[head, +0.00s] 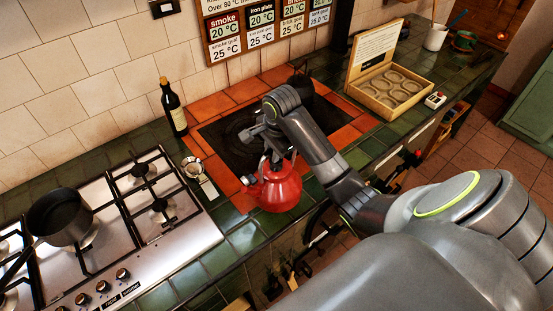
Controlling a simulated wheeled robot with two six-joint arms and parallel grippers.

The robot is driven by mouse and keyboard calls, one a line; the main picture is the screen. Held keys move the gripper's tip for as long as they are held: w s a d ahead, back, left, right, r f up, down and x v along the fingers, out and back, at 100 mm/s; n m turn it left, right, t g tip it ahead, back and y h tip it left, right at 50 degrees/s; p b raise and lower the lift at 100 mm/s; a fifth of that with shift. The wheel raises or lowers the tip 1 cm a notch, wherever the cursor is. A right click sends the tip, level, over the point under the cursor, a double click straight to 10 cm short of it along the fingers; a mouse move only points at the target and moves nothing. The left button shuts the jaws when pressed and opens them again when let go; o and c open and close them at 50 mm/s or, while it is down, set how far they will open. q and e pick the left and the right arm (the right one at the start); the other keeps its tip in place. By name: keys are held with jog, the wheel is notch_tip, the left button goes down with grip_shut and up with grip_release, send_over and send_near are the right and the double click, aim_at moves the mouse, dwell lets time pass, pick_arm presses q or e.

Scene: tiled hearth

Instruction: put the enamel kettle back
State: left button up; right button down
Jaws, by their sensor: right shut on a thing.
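The red enamel kettle (277,190) is near the front edge of the counter, in front of the dark hotplate (228,138) with its orange tile border. My right gripper (266,146) reaches in from the right and is shut on the kettle at its top handle. The kettle looks about upright, with its spout toward the left. I cannot tell whether its base touches the tiles or hangs just above them. The gripper and forearm hide part of the handle and of the hotplate. My left gripper is not in view.
A gas hob with a dark pan (60,216) is at left. A dark bottle (173,108) and small metal cup (192,167) stand beside the hotplate. A dark pot (300,82) is behind my arm. An open wooden box (392,88) is at right. The hotplate's left part is clear.

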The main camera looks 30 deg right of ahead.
aim_at(273, 165)
jog(key=shift+f+p, duration=0.5)
jog(key=shift+f, duration=2.15)
jog(key=c, duration=1.3)
grip_release()
jog(key=shift+s+f, duration=0.1)
